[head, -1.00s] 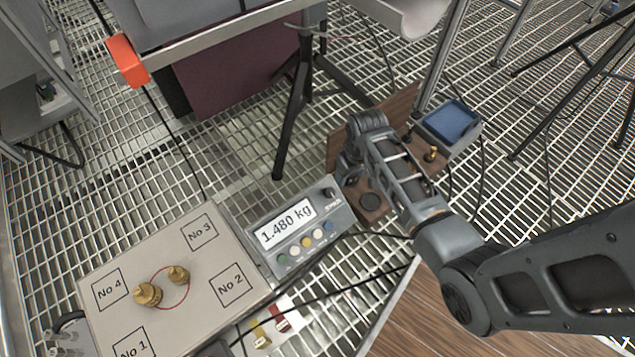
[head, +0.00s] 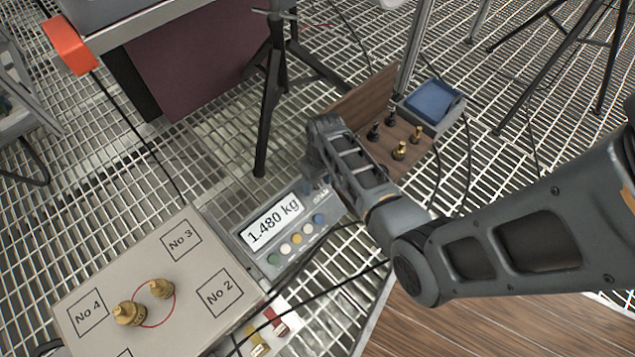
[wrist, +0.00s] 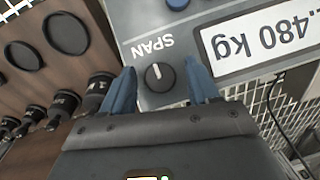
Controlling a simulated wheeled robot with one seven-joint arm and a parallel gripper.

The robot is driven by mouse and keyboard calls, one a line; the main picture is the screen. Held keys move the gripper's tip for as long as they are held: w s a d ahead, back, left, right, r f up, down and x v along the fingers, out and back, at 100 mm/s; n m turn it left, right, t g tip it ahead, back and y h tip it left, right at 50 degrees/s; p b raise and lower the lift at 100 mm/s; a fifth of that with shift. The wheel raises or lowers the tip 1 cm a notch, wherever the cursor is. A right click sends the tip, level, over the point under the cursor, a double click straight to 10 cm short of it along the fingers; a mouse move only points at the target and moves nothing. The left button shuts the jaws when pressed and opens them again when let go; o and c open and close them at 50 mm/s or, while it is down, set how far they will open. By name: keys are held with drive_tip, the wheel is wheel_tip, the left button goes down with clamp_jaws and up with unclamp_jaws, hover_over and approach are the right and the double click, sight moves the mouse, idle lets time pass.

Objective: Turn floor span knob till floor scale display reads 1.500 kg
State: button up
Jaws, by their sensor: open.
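The floor scale display (head: 272,222) reads 1.480 kg in the head view. It shows upside down and partly cut off in the wrist view (wrist: 262,38). The black span knob (wrist: 159,77), with a white pointer line and the label SPAN beside it, is in the wrist view. My gripper (wrist: 160,82) is open, its two blue fingers on either side of the knob with gaps visible. I cannot tell how deep the fingertips reach. In the head view my arm hides the knob and the gripper's fingers.
The scale platform (head: 205,250) carries two brass weights (head: 128,313). Coloured buttons (head: 297,239) line the indicator's front. A wooden board (head: 385,110) with weights and a blue-topped box (head: 432,100) stand behind my arm. Black tripod legs (head: 268,120) rise nearby; cables cross the grating.

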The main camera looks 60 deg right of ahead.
drive_tip(key=c, duration=1)
drive_tip(key=shift+r+m+p, duration=0.1)
drive_tip(key=shift+m+p, duration=0.2)
drive_tip(key=shift+p, duration=0.1)
drive_tip(key=shift+s+d+r+m+t+y+p, duration=0.1)
drive_tip(key=shift+m+t+y+p, duration=0.15)
drive_tip(key=shift+m+y+p, duration=0.25)
drive_tip(key=shift+d+m+t+y+p, duration=0.1)
drive_tip(key=shift+m+t+y+p, duration=0.2)
drive_tip(key=shift+m+p, duration=0.35)
drive_tip(key=shift+f+m+t+y+p, duration=0.15)
drive_tip(key=shift+m+t+y+p, duration=0.4)
drive_tip(key=shift+m, duration=0.55)
drive_tip(key=shift+f+m+t+y+p, duration=0.1)
drive_tip(key=shift+m+t+y+p, duration=0.4)
drive_tip(key=shift+m, duration=0.55)
drive_tip(key=o, duration=1)
